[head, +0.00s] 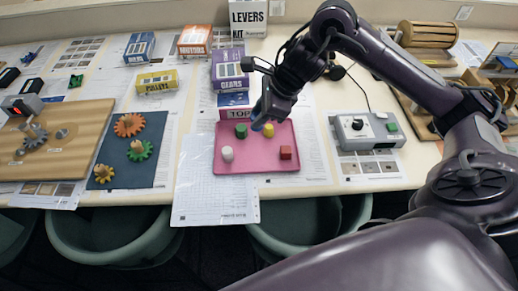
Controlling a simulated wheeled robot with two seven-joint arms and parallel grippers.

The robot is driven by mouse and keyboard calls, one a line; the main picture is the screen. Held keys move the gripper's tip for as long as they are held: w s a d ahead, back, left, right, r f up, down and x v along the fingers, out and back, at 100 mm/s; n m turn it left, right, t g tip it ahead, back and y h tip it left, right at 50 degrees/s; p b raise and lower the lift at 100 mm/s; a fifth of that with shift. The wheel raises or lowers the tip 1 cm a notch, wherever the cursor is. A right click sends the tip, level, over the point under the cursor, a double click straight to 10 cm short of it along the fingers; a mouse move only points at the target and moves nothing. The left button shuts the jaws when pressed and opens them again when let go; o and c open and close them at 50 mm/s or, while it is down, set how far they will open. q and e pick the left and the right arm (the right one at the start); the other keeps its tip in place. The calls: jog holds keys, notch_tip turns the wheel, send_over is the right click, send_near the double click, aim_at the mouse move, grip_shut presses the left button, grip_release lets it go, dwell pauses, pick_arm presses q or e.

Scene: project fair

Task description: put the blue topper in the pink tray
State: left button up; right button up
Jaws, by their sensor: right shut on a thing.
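The pink tray (255,168) lies near the front edge of the table. My right gripper (264,116) reaches in from the right and points down over the back part of the tray. It is shut on the blue topper (258,124), of which only a small part shows below the fingers. I cannot tell whether the topper touches the tray floor. In the tray stand a green topper (241,131), a yellow topper (269,130), a white topper (227,154) and a red block-shaped topper (286,153). My left gripper is out of view.
Behind the tray stand a purple gears box (229,72) and a toppers box (233,106). A grey device (367,130) is to the right. A dark mat (130,172) with gears lies to the left. The tray's front middle is clear.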

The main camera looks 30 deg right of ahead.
notch_tip(320, 180, down, 9)
jog(key=shift+r+b, duration=0.1)
jog(key=shift+b, duration=0.45)
notch_tip(320, 180, down, 5)
jog(key=shift+r+p, duration=0.1)
jog(key=shift+p, duration=0.2)
jog(key=o, duration=0.9)
jog(key=shift+o, duration=0.2)
jog(key=shift+r, duration=0.1)
jog(key=shift+d+r, duration=0.2)
jog(key=shift+r, duration=0.1)
jog(key=b+v, duration=0.2)
jog(key=v, duration=0.9)
jog(key=shift+b, duration=0.35)
jog(key=shift+s, duration=0.15)
